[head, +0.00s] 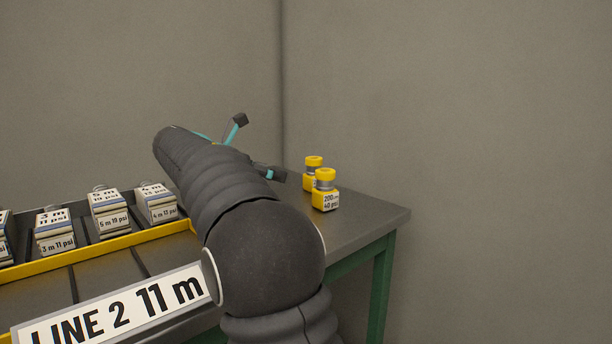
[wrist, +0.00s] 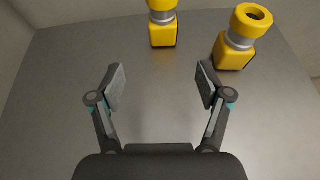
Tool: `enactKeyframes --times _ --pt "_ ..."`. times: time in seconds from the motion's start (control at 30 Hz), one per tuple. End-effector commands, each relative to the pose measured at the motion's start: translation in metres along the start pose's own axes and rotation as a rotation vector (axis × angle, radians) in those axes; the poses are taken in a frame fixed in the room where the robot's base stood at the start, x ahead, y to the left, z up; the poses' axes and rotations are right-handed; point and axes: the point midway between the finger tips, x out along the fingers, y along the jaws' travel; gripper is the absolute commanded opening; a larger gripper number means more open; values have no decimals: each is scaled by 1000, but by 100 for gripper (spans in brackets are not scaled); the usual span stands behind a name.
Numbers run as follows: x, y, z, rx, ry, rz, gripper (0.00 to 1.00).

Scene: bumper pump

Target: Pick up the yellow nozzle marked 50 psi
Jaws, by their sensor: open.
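Two yellow nozzles with grey collars stand upright on the grey bench top. In the head view the nearer nozzle (head: 325,200) has a label that seems to read 200 and 40 psi. The farther nozzle (head: 313,162) is partly hidden behind it, and its label cannot be read. In the wrist view one nozzle (wrist: 163,28) stands ahead of the jaws and another nozzle (wrist: 236,45) stands to the right. No markings show there. My gripper (wrist: 161,86) is open and empty, short of both nozzles; it also shows in the head view (head: 258,147).
The bench (head: 365,212) ends at a right edge near the walls. At left, a yellow-edged rack (head: 100,252) holds several labelled blocks, with a LINE 2 11 m sign (head: 115,310) in front. The bench between my jaws and the nozzles is clear.

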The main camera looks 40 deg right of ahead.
Motion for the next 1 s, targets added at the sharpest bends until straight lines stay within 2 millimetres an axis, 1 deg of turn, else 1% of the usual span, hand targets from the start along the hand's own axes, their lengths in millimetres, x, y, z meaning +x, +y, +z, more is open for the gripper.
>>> enactKeyframes --times 0.03,0.2,0.33,0.43,0.67,0.73,1.0 --pt "9 -1 -1 1 0 -3 77" --pt "42 -2 -1 2 0 -7 77" --pt "63 -1 -1 1 0 -5 77" --pt "73 -1 -1 1 0 -4 77" --pt "82 -1 -1 0 0 -1 77" --pt "88 -2 -1 0 1 -2 77" --pt "124 -4 0 1 0 -2 77"
